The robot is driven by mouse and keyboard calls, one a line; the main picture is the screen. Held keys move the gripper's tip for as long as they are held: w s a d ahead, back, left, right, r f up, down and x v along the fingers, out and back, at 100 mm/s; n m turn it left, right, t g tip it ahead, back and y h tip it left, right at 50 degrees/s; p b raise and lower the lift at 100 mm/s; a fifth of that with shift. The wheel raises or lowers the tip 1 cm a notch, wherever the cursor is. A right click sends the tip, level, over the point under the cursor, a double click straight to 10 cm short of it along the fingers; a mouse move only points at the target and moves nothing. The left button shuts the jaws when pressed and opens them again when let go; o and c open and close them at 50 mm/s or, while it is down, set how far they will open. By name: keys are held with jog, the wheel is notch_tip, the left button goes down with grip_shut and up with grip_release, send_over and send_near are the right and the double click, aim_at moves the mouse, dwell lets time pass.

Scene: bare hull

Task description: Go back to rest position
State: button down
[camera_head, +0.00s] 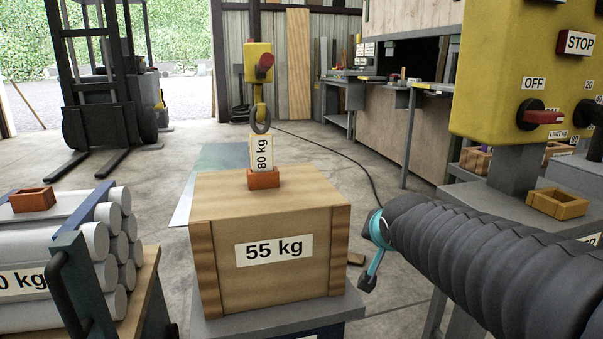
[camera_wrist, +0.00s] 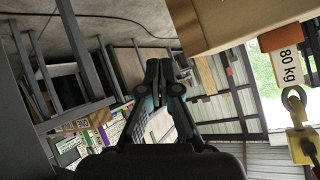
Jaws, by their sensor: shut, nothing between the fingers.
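My gripper (camera_head: 368,279) is in the head view at the end of my dark ribbed arm, just right of the wooden crate. In the wrist view my gripper (camera_wrist: 160,72) has its fingers together with nothing between them. The wooden crate (camera_head: 222,255), marked 55 kg, stands on a grey stand. Its edge shows at the top of the wrist view (camera_wrist: 225,22). Whether the gripper touches the crate cannot be told, but a gap seems to show.
An orange block (camera_head: 263,178) with an 80 kg tag sits on the crate under a yellow hoist hook (camera_head: 260,120). A yellow control box (camera_head: 500,80) stands at right. Stacked grey cylinders (camera_head: 30,250) are at left. A forklift (camera_head: 100,90) stands behind on open floor.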

jog(key=s+d+f+n+g, duration=0.1)
jog(key=s+f+n+g, duration=0.3)
jog(key=s, duration=0.8)
jog(key=s+f+n+g, duration=0.15)
jog(key=s+f, duration=0.45)
jog(key=s, duration=0.6)
jog(key=w+a+r+m+t+y+b, duration=0.15)
jog(key=w+a+r+m+y, duration=0.35)
jog(key=w+r, duration=0.7)
jog(key=w+a+r+m+t+y, duration=0.2)
jog(key=w+r+m+y, duration=0.4)
jog(key=r, duration=1)
jog(key=w+a+r+m+t+y, duration=0.3)
jog(key=w+r+m, duration=0.4)
jog(key=w+r, duration=0.6)
jog(key=s+a+x, duration=0.1)
jog(key=x, duration=0.9)
jog(key=shift+r+g+p, duration=0.2)
jog(key=shift+g+p, duration=0.1)
jog(key=shift+p, duration=0.05)
jog(key=shift+r, duration=0.1)
